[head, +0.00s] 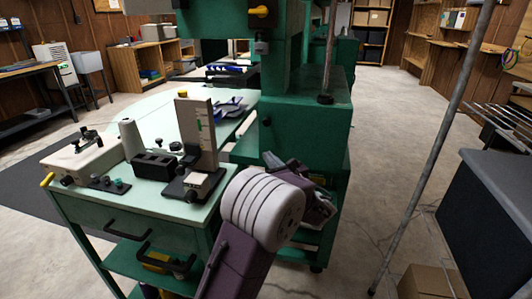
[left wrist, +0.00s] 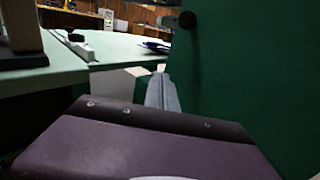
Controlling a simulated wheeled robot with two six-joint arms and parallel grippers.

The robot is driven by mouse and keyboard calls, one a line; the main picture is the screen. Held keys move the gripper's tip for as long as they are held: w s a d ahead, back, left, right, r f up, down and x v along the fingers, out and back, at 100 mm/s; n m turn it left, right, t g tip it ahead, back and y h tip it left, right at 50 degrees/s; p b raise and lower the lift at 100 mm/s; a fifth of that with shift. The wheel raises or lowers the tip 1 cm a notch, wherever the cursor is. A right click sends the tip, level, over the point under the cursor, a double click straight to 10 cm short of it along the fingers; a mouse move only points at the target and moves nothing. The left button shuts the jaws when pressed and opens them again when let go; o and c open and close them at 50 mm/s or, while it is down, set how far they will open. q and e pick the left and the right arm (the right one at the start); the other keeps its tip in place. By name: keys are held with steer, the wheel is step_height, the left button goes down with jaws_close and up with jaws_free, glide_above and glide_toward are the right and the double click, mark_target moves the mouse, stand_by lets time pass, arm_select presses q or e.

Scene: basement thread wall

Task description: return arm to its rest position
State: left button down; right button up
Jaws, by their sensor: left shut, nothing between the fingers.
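My left arm comes up from the bottom of the head view, with a purple link and a ribbed white joint. My left gripper (head: 308,190) is just past that joint, partly hidden by it, in front of the green machine (head: 300,130). In the left wrist view the grey fingers of the left gripper (left wrist: 162,92) stick out beyond a purple housing. They are together and hold nothing. The green machine wall (left wrist: 245,80) fills the right of that view. My right gripper is not in view.
Left of the arm stands a pale green table (head: 150,202) with a white box (head: 82,158), a thread cone (head: 131,138) and a tall upright stand (head: 198,135). A slanted metal pole (head: 432,150) and a dark cabinet (head: 490,190) are at the right. Concrete floor (head: 385,120) lies open between.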

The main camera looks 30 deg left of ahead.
arm_select(q)
steer(key=s+f+n+g+h, duration=0.5)
steer(key=s+f+n+g, duration=0.25)
steer(key=s+f, duration=0.6)
steer(key=s+d+f+n+g+h, duration=0.1)
steer(key=s+d+f+n+h, duration=0.45)
steer(key=d+n, duration=0.3)
steer(key=s+d+f+n+h, duration=0.4)
steer(key=s+d+n+h, duration=0.1)
steer(key=s+d+n, duration=0.3)
step_height(320, 180, up, 36)
steer(key=w+p, duration=0.1)
steer(key=p, duration=3.5)
steer(key=shift+w+n, duration=0.15)
steer(key=shift+n, duration=0.25)
steer(key=shift+d, duration=0.1)
